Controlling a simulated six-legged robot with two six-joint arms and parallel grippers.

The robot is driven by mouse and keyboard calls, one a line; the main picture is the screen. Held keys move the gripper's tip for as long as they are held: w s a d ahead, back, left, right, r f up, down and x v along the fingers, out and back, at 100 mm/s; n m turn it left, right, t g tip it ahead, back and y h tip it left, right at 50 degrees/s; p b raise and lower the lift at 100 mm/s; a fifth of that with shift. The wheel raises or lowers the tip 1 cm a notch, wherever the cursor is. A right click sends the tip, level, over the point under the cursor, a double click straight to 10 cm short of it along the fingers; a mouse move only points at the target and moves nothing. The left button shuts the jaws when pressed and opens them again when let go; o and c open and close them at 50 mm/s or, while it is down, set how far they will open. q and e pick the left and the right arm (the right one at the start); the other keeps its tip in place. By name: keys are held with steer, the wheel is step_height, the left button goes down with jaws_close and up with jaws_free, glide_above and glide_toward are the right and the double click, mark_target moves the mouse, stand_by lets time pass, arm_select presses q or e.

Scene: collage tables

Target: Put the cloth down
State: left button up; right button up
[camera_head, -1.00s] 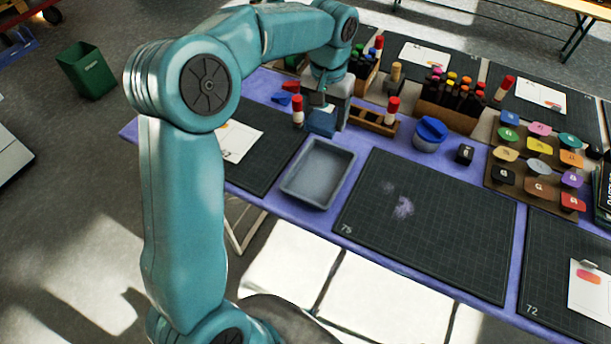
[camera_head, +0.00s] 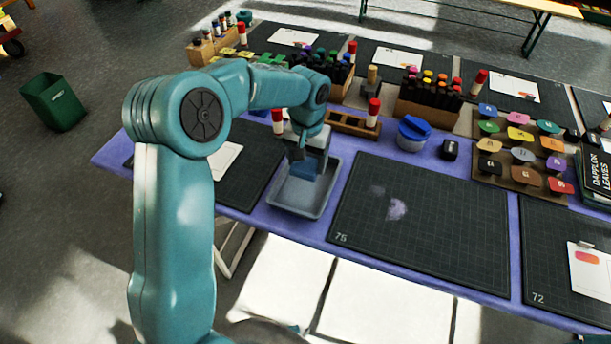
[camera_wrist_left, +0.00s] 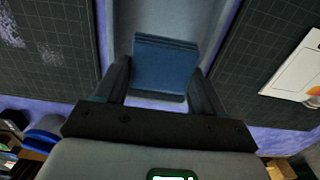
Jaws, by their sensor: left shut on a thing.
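My left gripper (camera_head: 301,160) is shut on the folded blue cloth (camera_head: 306,168), over the grey tray (camera_head: 290,204). In the left wrist view the cloth (camera_wrist_left: 165,62) sits between the two dark fingers of the gripper (camera_wrist_left: 160,88), its folded layers showing at one edge. The tray (camera_wrist_left: 122,22) lies behind it in that view. The arm hides part of the tray in the head view, and I cannot tell whether the cloth touches its floor. My right gripper is not in view.
A dark cutting mat (camera_head: 435,220) with a pale smudge lies right of the tray. A slotted wooden block (camera_head: 350,123), a blue-lidded tub (camera_head: 413,133) and a small black block (camera_head: 449,149) stand behind. Another mat (camera_head: 240,181) lies left of the tray.

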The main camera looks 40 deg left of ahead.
mark_target(306, 183)
arm_select(q)
step_height(306, 183, down, 6)
steer(key=shift+a+r, duration=0.1)
steer(key=shift+s, duration=0.1)
steer(key=shift+f+b, duration=0.25)
steer(key=shift+b, duration=0.05)
steer(key=o, duration=1)
steer(key=shift+r, duration=0.1)
steer(key=shift+r, duration=0.2)
step_height(306, 183, up, 12)
steer(key=shift+p, duration=0.5)
